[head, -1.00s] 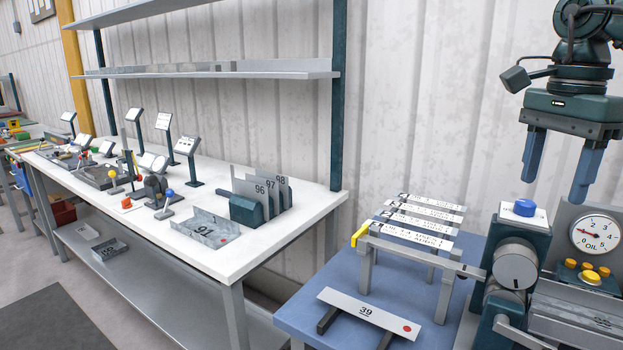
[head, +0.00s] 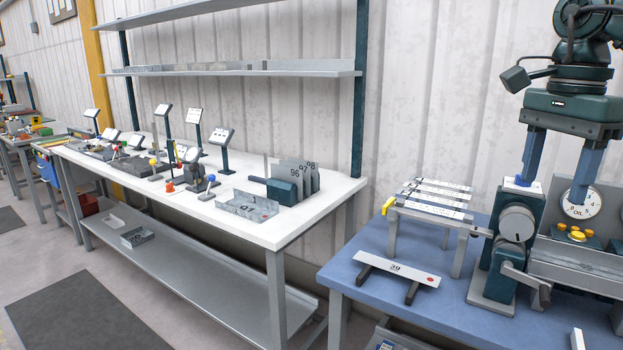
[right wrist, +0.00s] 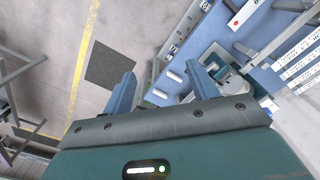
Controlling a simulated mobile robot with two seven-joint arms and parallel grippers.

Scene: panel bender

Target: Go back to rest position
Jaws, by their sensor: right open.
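My right gripper (head: 556,168) hangs fingers-down at the upper right of the head view, in front of the panel bender (head: 515,230). Its two blue fingers are apart with nothing between them. In the picture they overlap the bender's top and the oil gauge (head: 578,203). The right wrist view also shows the open fingers (right wrist: 162,90), with floor and part of the blue table below them. My left gripper is in neither view.
The blue table (head: 390,295) carries a rack of marked strips (head: 432,197) and a plate marked 39 (head: 398,267) on dark supports. A white bench (head: 290,230) with stands, numbered plates and a tray (head: 248,206) runs left. Open floor (head: 190,310) lies at the front left.

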